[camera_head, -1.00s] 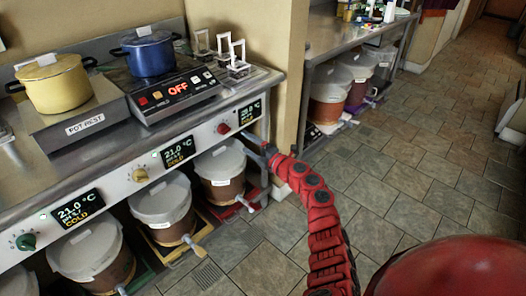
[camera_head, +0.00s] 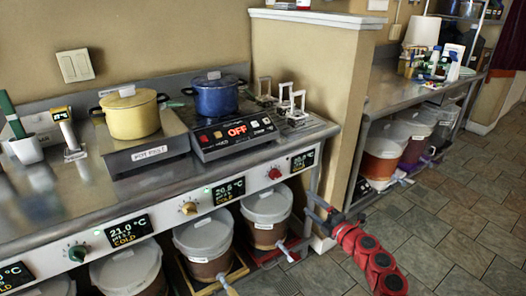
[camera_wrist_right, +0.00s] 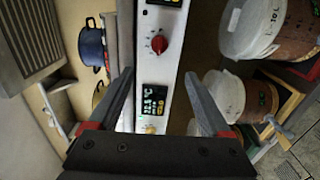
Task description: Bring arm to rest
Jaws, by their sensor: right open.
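My right arm is red and comes in from the lower right of the head view. Its gripper (camera_head: 318,208) is in front of the right end of the counter, near the floor gap beside the wall. In the right wrist view the two dark fingers of the gripper (camera_wrist_right: 160,95) are spread apart with nothing between them. Behind them the control panel (camera_wrist_right: 158,75) with a red knob (camera_wrist_right: 159,44) and a lit display (camera_wrist_right: 154,100) shows. My left gripper is not in view.
A yellow pot (camera_head: 133,118) stands on the pot rest (camera_head: 147,156). A blue pot (camera_head: 216,97) stands on the hob (camera_head: 233,134), which reads OFF. Lidded buckets (camera_head: 205,240) stand under the counter. The tiled floor (camera_head: 465,215) at right is clear.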

